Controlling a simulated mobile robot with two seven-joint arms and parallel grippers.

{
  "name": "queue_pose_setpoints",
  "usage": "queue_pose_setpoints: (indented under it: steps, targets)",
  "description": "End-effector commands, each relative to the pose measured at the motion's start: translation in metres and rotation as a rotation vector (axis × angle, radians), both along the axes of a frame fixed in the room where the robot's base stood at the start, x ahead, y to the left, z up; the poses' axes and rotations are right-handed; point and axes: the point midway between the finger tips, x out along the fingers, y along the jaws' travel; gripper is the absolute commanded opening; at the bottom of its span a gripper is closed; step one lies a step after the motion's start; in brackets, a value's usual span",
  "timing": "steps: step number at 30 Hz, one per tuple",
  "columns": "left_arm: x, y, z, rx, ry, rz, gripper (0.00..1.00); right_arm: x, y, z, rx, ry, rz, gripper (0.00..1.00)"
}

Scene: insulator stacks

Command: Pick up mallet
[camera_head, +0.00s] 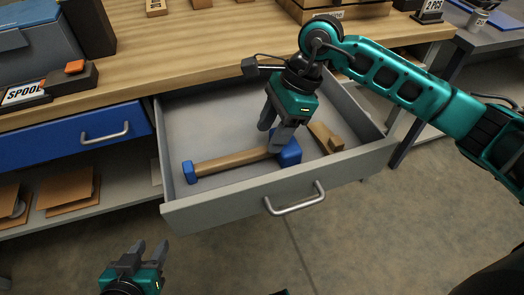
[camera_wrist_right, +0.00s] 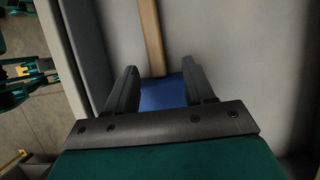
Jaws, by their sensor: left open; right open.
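The mallet lies in the open grey drawer (camera_head: 230,195). Its wooden handle (camera_head: 232,161) runs left to a blue end cap (camera_head: 189,172), and its blue head (camera_head: 289,153) is at the right. My right gripper (camera_head: 273,135) is open, pointing down over the head end and hiding part of it. In the right wrist view the blue head (camera_wrist_right: 162,94) shows between the spread fingers (camera_wrist_right: 163,85), with the handle (camera_wrist_right: 151,40) leading away. I cannot tell whether the fingers touch it. My left gripper (camera_head: 149,247) is open and empty, low in front of the drawer.
A small wooden piece (camera_head: 326,137) lies in the drawer right of the mallet head. The drawer has raised walls and a front handle (camera_head: 294,199). A closed blue drawer (camera_head: 75,136) is at the left. The wooden worktop (camera_head: 200,60) lies behind. The drawer's back left is bare.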

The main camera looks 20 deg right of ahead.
Motion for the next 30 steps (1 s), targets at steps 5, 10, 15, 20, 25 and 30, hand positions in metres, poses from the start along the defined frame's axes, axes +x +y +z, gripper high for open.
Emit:
queue_pose_setpoints:
  steps: [5, 10, 15, 20, 25, 30]
  targets:
    - [0.0, 0.0, -0.004, 0.001, 0.0, 0.001, 0.43, -0.006, 0.013, -0.027, 0.002, 0.003, 0.001, 0.53]
    - [0.0, 0.0, -0.005, 0.001, 0.0, 0.001, 0.43, -0.006, 0.017, -0.037, 0.001, 0.002, 0.001, 0.53]
    - [0.0, 0.001, -0.005, 0.001, 0.0, 0.001, 0.43, -0.006, 0.017, -0.037, 0.001, 0.001, 0.0, 0.53]
    - [0.001, 0.001, -0.005, 0.001, 0.0, 0.002, 0.43, -0.006, 0.017, -0.036, 0.001, 0.001, 0.0, 0.41]
    - [0.001, 0.001, -0.004, 0.001, -0.001, 0.002, 0.43, -0.006, 0.017, -0.036, 0.001, 0.001, 0.0, 0.24]
    - [0.001, 0.001, -0.004, 0.001, -0.001, 0.002, 0.43, -0.006, 0.017, -0.036, 0.001, 0.001, 0.0, 0.08]
